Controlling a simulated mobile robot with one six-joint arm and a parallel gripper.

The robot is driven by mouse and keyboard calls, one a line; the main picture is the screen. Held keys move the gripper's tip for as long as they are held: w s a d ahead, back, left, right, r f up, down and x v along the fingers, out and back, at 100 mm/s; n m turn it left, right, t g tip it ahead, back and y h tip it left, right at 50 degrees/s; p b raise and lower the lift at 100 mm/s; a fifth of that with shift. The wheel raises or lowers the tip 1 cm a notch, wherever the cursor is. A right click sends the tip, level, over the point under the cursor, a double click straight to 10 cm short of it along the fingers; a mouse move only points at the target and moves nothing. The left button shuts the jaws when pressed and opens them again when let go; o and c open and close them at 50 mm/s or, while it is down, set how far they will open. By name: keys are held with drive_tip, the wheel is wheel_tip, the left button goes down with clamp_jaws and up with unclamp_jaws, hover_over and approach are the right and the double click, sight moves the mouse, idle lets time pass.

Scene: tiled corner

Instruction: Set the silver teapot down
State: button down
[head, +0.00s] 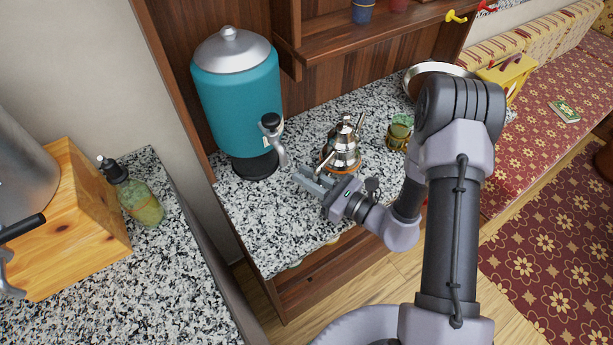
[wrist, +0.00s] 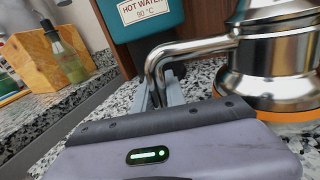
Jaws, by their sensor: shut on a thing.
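The silver teapot (head: 345,148) is upright over the granite counter, with an orange ring or disc at its base. In the wrist view the teapot (wrist: 275,65) fills the right side, and a bent metal handle or spout reaches left from it. My gripper (head: 314,181) is at the teapot's near left side. In the wrist view my gripper's fingers (wrist: 165,96) are shut on the downturned end of that bent part. Whether the base touches the counter or is slightly above it, I cannot tell.
A teal hot water dispenser (head: 238,100) with a black-handled tap stands left of the teapot. A green jar (head: 399,132) and a round metal-rimmed bowl (head: 437,70) are to its right. The granite counter (head: 245,215) is bare at the front left. A wooden shelf (head: 375,30) hangs behind.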

drive_tip(key=c, duration=1.4)
unclamp_jaws()
drive_tip(key=shift+o, duration=0.2)
drive_tip(key=shift+b+v, duration=0.4)
drive_tip(key=shift+v, duration=4.65)
drive_tip(key=s+d+r, duration=0.1)
drive_tip(key=s+d+r+p, duration=0.1)
drive_tip(key=d+r+p, duration=0.1)
drive_tip(key=d, duration=0.1)
drive_tip(key=shift+s, duration=0.4)
